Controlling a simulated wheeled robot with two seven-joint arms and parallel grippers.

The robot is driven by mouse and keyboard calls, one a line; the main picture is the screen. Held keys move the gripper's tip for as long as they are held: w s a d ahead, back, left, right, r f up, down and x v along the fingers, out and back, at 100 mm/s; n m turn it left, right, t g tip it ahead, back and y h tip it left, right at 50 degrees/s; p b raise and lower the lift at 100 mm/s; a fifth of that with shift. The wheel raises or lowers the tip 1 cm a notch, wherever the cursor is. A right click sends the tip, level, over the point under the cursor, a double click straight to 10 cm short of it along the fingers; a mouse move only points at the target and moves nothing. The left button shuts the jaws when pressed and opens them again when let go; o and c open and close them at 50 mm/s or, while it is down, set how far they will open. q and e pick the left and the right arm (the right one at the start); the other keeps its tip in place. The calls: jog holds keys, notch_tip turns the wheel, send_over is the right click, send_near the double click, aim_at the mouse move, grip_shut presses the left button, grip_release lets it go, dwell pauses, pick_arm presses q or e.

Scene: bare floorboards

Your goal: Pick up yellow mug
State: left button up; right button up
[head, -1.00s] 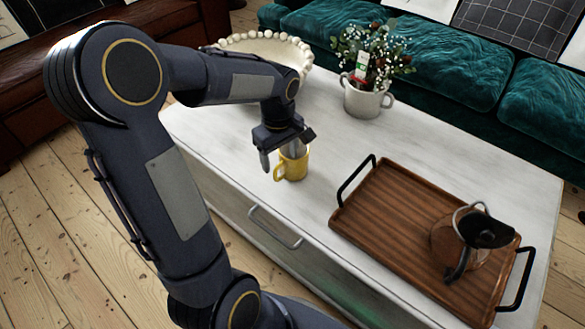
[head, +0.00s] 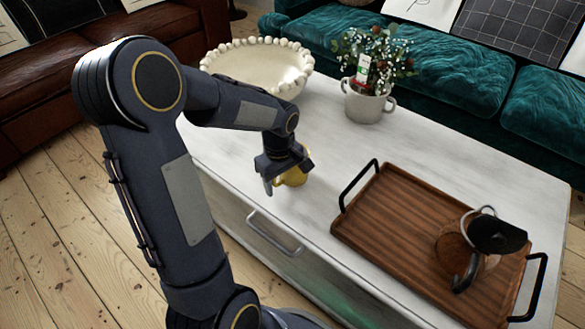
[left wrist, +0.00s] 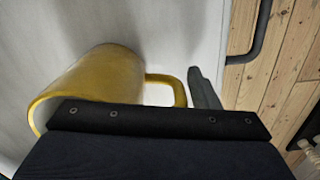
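The yellow mug (head: 293,179) is near the front edge of the white table, mostly hidden behind my left gripper in the head view. In the left wrist view, the mug (left wrist: 98,76) shows its side, its rim at lower left and its handle at right. My left gripper (head: 285,178) is over the mug with its fingers apart. In the left wrist view one finger (left wrist: 204,90) stands just beyond the handle; the other finger is hidden there. I cannot tell whether either finger touches the mug. My right gripper is not in view.
On the white table (head: 330,135) stand a beaded bowl (head: 255,62), a potted plant (head: 368,100) and a wooden tray (head: 400,225) holding a glass pot (head: 470,250). A drawer handle (head: 272,235) juts from the front. A teal sofa (head: 450,70) stands behind.

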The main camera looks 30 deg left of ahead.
pick_arm(q)
jog(key=c, duration=1.1)
jog(key=shift+r, duration=0.1)
jog(key=shift+r+p, duration=0.4)
jog(key=shift+r, duration=0.35)
jog(key=shift+r+p, duration=0.4)
jog(key=shift+r, duration=0.45)
jog(key=d+r+p, duration=0.3)
jog(key=d+r, duration=0.2)
jog(key=r, duration=0.1)
jog(key=shift+d, duration=0.15)
jog(key=d+r+p, duration=0.2)
jog(key=d+r, duration=0.1)
jog(key=d, duration=0.5)
jog(key=shift+s+d+r, duration=0.25)
jog(key=shift+d+r, duration=0.05)
dwell(1.3)
